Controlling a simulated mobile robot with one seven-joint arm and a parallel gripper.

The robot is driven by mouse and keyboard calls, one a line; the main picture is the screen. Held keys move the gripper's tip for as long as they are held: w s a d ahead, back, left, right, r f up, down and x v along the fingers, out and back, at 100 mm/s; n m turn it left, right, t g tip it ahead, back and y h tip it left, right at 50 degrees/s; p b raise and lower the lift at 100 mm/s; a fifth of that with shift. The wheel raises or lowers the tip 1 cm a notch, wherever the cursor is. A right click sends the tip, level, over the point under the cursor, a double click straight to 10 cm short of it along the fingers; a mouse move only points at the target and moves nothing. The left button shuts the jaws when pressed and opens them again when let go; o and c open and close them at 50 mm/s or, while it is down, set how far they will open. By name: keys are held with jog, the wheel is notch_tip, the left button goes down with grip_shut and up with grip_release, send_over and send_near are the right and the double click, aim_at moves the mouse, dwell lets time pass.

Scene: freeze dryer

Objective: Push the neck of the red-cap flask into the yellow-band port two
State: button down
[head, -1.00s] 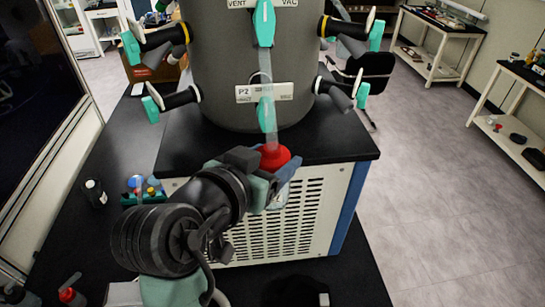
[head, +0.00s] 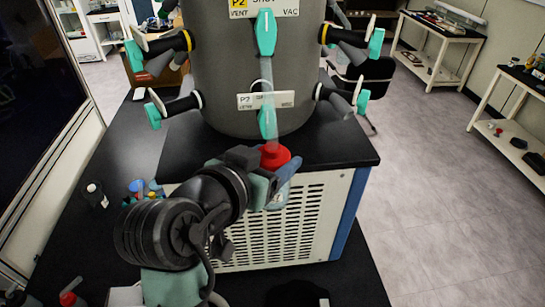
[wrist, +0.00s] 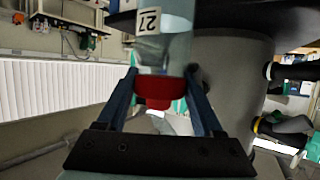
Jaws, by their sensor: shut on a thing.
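My gripper (wrist: 160,105) is shut on the red-cap flask, with a finger on each side of the red cap (wrist: 160,90). In the wrist view the clear flask body (wrist: 172,48) carries a label reading 27. In the head view the red cap (head: 274,156) is in front of the dryer's base, below the grey drum (head: 222,100). A pale see-through strip rises above it; whether this is the neck is unclear. The yellow P2 plate (head: 240,12) sits high on the drum behind a teal valve handle (head: 265,32). The port opening there is hidden.
Side ports with yellow bands (head: 187,40) and white-banded lower ports (head: 180,104) stick out from the drum. A second teal handle (head: 267,122) hangs before the lower plate. Small bottles (head: 95,192) stand on the black bench at left.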

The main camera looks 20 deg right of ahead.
jog(key=shift+w+r, duration=0.25)
jog(key=shift+r, duration=0.3)
jog(key=shift+c, duration=1.8)
grip_release()
jog(key=shift+d, duration=0.1)
jog(key=o, duration=0.4)
jog(key=shift+f, duration=0.2)
jog(key=shift+c, duration=0.2)
jog(key=shift+s+a, duration=0.25)
jog(key=shift+a, duration=0.15)
jog(key=b+v, duration=0.4)
jog(key=v, duration=0.8)
jog(key=shift+s+r, duration=0.1)
jog(key=shift+r, duration=0.05)
jog(key=p+v, duration=0.3)
jog(key=v, duration=0.4)
